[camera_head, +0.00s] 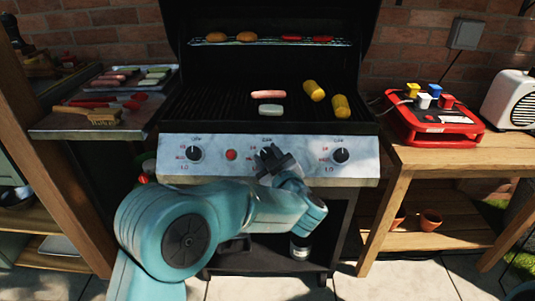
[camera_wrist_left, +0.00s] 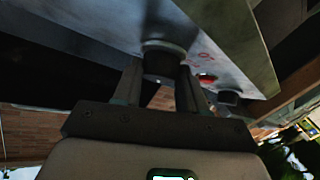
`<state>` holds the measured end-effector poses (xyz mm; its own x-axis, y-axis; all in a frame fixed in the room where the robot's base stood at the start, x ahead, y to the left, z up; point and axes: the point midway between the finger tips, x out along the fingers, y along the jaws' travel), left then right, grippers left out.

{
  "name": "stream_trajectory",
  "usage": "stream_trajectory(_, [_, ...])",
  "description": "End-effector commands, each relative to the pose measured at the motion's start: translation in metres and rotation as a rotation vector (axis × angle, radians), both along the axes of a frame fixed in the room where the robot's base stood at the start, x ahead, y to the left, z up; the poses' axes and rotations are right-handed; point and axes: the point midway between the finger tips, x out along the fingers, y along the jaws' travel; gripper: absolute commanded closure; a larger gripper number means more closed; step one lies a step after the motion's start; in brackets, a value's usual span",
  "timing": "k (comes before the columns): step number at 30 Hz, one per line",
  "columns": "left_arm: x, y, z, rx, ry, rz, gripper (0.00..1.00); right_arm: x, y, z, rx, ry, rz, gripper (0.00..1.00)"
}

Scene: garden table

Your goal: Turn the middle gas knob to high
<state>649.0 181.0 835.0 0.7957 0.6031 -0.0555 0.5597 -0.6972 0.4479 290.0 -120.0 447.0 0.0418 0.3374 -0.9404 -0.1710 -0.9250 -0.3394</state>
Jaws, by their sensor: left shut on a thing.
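The grill's silver control panel (camera_head: 215,154) carries a left knob (camera_head: 194,153), a right knob (camera_head: 341,155) and a middle knob between them. My left gripper (camera_head: 270,158) is at the middle knob and covers most of it in the head view. In the left wrist view the middle knob (camera_wrist_left: 163,62) is a dark cylinder between the two fingers, and the gripper is shut on it. Its pointer is hidden, so I cannot tell its setting. My right gripper is not in view.
A red button (camera_head: 231,154) sits between the left and middle knobs. The grill lid is open, with corn (camera_head: 313,91), a sausage (camera_head: 268,94) and other food on the grates. A side tray (camera_head: 60,123) is at left; a red case (camera_head: 433,121) stands on the wooden table at right.

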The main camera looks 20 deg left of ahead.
Motion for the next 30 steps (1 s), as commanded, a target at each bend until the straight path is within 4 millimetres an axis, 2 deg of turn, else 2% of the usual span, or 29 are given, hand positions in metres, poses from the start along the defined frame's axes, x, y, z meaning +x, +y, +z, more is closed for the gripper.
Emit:
stream_trajectory(3, [0.001,-0.002,0.003,-0.054,-0.015,0.054,0.89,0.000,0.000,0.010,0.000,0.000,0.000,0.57])
stream_trajectory(12, [0.001,-0.002,0.002,-0.141,-0.041,0.147,0.89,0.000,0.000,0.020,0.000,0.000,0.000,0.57])
stream_trajectory(30, [0.002,-0.002,0.001,-0.166,-0.050,0.172,0.89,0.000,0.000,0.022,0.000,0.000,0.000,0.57])
